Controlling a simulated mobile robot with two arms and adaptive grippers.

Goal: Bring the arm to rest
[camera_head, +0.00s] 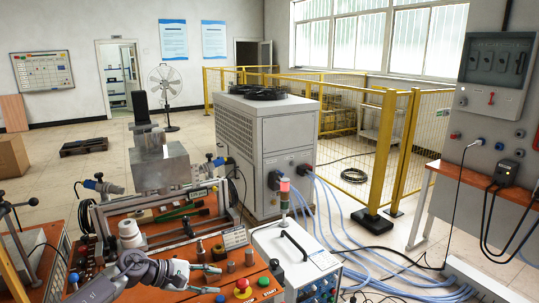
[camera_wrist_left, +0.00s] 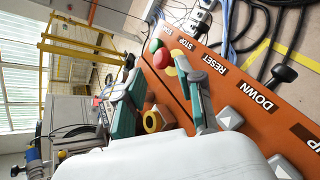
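My left arm (camera_head: 135,278) reaches in from the lower left over the orange workbench (camera_head: 180,256). Its gripper (camera_head: 219,279) is open, with the two teal-grey fingers apart and nothing between them. In the left wrist view the open fingers (camera_wrist_left: 160,75) point over the orange panel (camera_wrist_left: 215,97) with the printed labels. A red button (camera_head: 242,284) on a yellow collar sits just right of the fingertips. The red button also shows beyond the fingers in the wrist view (camera_wrist_left: 163,59), beside a green button (camera_wrist_left: 156,45). My right gripper is not in view.
Several small cylinders (camera_head: 249,257) stand on the bench close to the fingers. A white control box (camera_head: 292,257) with a signal lamp (camera_head: 284,193) stands right of the bench. Blue hoses (camera_head: 345,235) cross the floor. A grey chiller (camera_head: 262,150) stands behind.

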